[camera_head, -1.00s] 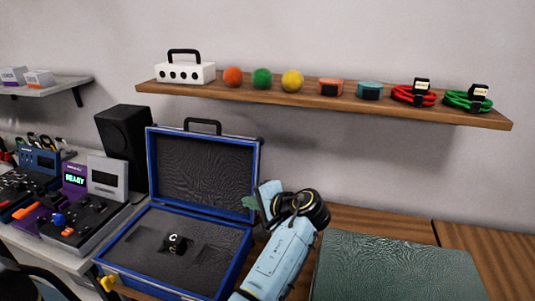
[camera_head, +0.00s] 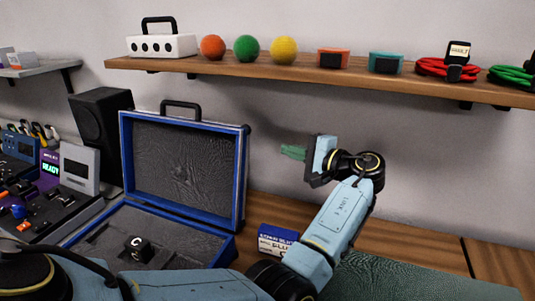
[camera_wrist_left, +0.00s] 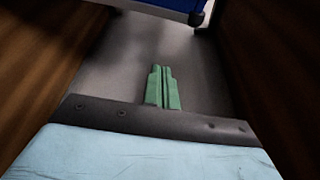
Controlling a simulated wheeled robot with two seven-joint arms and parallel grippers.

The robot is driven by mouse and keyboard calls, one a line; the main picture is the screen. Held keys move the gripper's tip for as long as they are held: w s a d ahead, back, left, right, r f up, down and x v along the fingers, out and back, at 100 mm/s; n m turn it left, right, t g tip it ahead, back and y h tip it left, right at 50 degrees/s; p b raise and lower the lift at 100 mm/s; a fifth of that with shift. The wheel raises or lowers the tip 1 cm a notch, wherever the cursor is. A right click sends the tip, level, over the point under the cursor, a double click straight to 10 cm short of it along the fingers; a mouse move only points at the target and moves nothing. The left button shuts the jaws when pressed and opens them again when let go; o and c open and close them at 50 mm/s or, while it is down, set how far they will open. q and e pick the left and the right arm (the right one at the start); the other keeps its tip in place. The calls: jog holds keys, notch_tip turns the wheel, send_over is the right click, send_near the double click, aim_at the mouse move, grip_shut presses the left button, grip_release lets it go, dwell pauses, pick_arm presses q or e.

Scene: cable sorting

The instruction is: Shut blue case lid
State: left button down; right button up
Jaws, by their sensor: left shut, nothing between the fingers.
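The blue case (camera_head: 225,252) stands open on the wooden bench, its grey foam-lined lid (camera_head: 242,185) raised roughly upright with a black handle on top. A black block marked C (camera_head: 135,249) sits in the base. My left gripper (camera_head: 293,152) is to the right of the lid, near the height of its upper part, with its green fingertips pointing left and apart from it. In the left wrist view the green fingers (camera_wrist_left: 163,88) are together and empty, and a blue edge (camera_wrist_left: 185,5), apparently the case's, shows at the top. My right gripper is not in view.
A small blue and white box (camera_head: 277,239) stands right of the case. A dark green mat (camera_head: 400,281) lies on the bench at front right. A black speaker (camera_head: 101,130) stands behind the case. The wall shelf (camera_head: 290,76) above holds balls, boxes and coiled cables.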

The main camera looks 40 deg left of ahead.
pick_arm(q)
jog(key=s+a+p, duration=0.1)
jog(key=s+a, duration=0.3)
jog(key=a, duration=0.4)
jog(key=shift+a+r, duration=0.15)
jog(key=shift+a, duration=0.2)
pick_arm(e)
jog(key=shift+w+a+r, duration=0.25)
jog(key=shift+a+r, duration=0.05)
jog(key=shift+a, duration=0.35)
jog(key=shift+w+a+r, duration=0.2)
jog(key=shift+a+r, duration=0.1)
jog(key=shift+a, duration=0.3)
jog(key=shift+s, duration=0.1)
